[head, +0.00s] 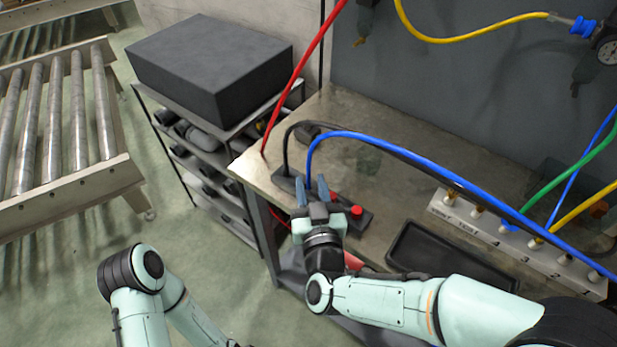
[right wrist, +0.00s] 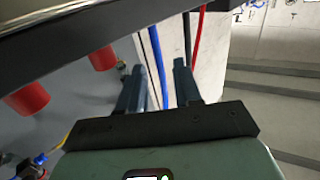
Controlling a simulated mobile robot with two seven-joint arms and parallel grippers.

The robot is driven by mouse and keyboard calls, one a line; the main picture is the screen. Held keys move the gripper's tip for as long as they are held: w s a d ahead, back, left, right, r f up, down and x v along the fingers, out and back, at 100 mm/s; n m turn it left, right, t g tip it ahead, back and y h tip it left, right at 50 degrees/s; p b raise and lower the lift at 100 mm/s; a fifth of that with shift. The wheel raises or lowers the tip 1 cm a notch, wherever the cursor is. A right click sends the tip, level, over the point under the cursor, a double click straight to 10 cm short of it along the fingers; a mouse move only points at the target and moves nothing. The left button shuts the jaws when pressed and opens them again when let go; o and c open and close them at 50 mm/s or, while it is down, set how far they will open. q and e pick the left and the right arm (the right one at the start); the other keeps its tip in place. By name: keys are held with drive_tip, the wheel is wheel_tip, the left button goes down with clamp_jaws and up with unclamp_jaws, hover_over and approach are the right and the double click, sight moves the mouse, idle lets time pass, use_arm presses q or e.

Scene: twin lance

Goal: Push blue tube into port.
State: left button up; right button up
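The blue tube (head: 372,139) arches over the bench from the right and comes down at a dark block (head: 362,222) on the bench's left corner. Its lower end is hidden by my right gripper (head: 312,186), so I cannot tell whether it sits in a port. That gripper is open, one finger on each side of the tube. In the right wrist view the blue tube (right wrist: 158,65) passes between the fingers, closer to the left one, with a clear gap to the right one. My left gripper is out of view; only part of its arm shows at lower left.
Red knobs (head: 357,211) stand on the block. A black tube (head: 286,150) and a red tube (head: 292,80) come down nearby. A black tray (head: 398,246) and a white labelled port strip (head: 470,218) lie to the right. A shelf cart (head: 180,145) stands left of the bench.

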sight(309, 173)
drive_tip(key=w, duration=0.4)
drive_tip(key=shift+w+a+r, duration=0.1)
drive_tip(key=shift+a, duration=0.2)
clamp_jaws()
drive_tip(key=shift+r, duration=0.1)
